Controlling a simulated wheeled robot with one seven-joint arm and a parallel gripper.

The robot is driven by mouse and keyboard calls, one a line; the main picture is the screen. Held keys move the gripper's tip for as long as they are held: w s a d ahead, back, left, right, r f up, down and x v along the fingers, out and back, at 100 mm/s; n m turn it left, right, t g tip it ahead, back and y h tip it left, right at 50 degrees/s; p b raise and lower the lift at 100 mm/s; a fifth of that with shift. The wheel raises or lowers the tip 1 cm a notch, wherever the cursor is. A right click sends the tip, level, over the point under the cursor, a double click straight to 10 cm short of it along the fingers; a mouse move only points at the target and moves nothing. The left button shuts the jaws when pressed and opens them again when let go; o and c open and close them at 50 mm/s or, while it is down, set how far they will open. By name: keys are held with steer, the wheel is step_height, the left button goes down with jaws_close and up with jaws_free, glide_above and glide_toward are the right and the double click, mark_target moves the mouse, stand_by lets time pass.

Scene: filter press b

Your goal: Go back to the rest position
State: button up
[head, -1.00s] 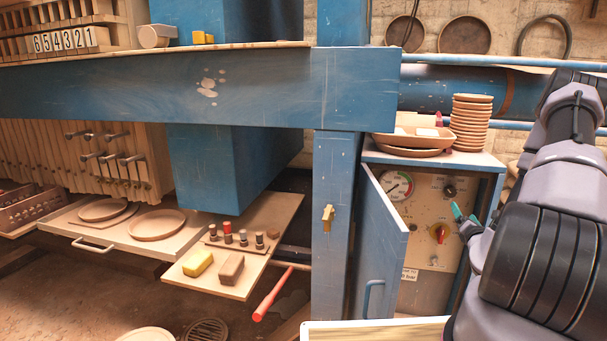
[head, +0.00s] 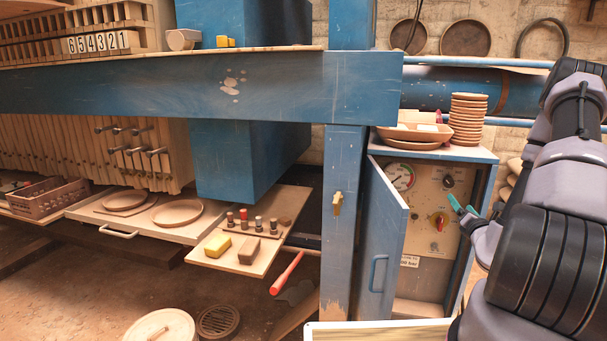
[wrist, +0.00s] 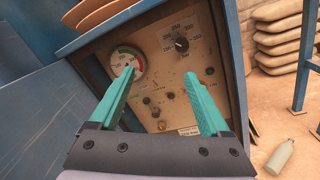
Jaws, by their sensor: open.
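My gripper (head: 463,207) is at the right in the head view, in front of the open control cabinet. Its two teal fingers also show in the wrist view (wrist: 160,75), spread apart with nothing between them. The cabinet's panel (head: 424,255) holds a round gauge (head: 400,177), a black knob (head: 448,181) and a red and yellow switch (head: 438,221). In the wrist view the gauge (wrist: 127,61) is partly behind the left finger, and the black knob (wrist: 181,44) shows between the fingers. The red switch is not clearly visible there.
The blue cabinet door (head: 385,240) stands open left of the panel. Clay dishes (head: 468,118) are stacked on the cabinet. A blue post (head: 341,225) and beam (head: 200,90) stand left. A pull-out board (head: 218,264) holds blocks; a red handle (head: 287,273) sticks out below.

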steer(key=w+a+r+n+y, duration=0.3)
steer(key=a+r+n+y, duration=0.3)
steer(key=a+r+y, duration=0.25)
steer(key=s+a+r+n+g+y, duration=0.45)
steer(key=a+r+n, duration=0.3)
steer(key=a, duration=0.25)
steer(key=s+a+r+n+g+y, duration=0.4)
steer(key=a+r+n+g+y, duration=0.2)
steer(key=a+n, duration=0.3)
steer(key=s+a+r+n+g+h, duration=0.1)
steer(key=s+a+n+g+h, duration=0.15)
steer(key=s+n, duration=0.35)
steer(key=s+a+r+n+g+h, duration=0.15)
steer(key=s+n+g+h, duration=0.25)
steer(key=s, duration=0.5)
steer(key=s+d+r+n+t+h, duration=0.4)
steer(key=d+r+n+t+h, duration=0.1)
steer(key=d+r+n+h, duration=0.1)
steer(key=shift+s+d+r+n+t+h, duration=0.45)
steer(key=shift+d+h, duration=0.3)
steer(key=shift+d, duration=0.25)
